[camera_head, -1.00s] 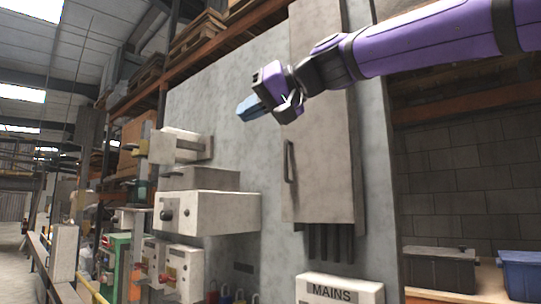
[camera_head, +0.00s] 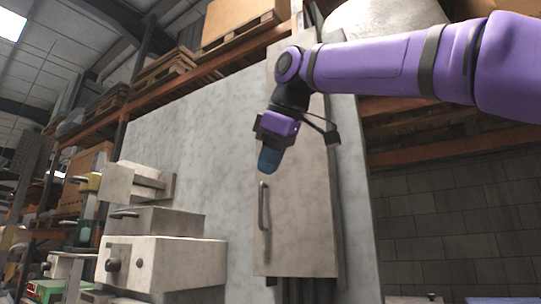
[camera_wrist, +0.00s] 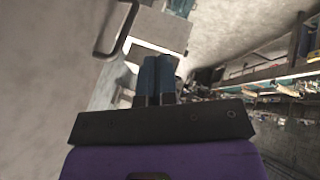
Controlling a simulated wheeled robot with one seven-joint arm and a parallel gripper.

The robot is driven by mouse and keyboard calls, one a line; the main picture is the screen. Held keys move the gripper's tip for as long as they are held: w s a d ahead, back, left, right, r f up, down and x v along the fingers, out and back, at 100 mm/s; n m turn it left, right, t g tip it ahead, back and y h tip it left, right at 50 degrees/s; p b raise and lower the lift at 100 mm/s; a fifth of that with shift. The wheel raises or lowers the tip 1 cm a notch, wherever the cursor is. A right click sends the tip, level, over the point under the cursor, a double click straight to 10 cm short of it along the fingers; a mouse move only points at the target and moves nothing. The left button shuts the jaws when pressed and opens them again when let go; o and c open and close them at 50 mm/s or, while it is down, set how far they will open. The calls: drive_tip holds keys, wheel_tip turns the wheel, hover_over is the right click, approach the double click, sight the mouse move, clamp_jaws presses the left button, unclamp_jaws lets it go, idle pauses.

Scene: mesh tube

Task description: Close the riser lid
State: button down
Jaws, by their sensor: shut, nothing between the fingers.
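The riser lid (camera_head: 296,205) is a tall grey panel with a bar handle (camera_head: 263,206) near its left edge, mounted on the grey wall board. I cannot tell whether it stands slightly ajar. My gripper (camera_head: 269,162) has blue fingers pointing down, in front of the lid and just above the handle in the picture. In the wrist view, the two fingers (camera_wrist: 156,82) are together and empty. The handle (camera_wrist: 116,32) shows up and left of the fingertips, apart from them, and the lid surface (camera_wrist: 40,60) fills the left side.
Grey boxes (camera_head: 165,264) project from the wall board at lower left. The wall board (camera_head: 210,160) is bare left of the lid. Shelving with pallets (camera_head: 240,22) runs above. A block wall (camera_head: 455,220) lies back right. Dark cables (camera_head: 305,290) hang below the lid.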

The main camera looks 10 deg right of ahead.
sight(262, 195)
drive_tip(key=w+f, duration=0.1)
drive_tip(key=w, duration=0.1)
drive_tip(key=w+f, duration=0.2)
drive_tip(key=w+a+f, duration=0.1)
drive_tip(key=w+f, duration=0.1)
drive_tip(key=shift+w+d, duration=0.15)
drive_tip(key=shift+w, duration=0.45)
drive_tip(key=shift+w+d+m+h, duration=0.15)
drive_tip(key=shift+w+m+h, duration=0.15)
drive_tip(key=shift+w, duration=0.7)
drive_tip(key=shift+w+d+m+h, duration=0.2)
drive_tip(key=shift+w+m, duration=0.2)
drive_tip(key=shift+w, duration=0.55)
drive_tip(key=shift+a, duration=0.1)
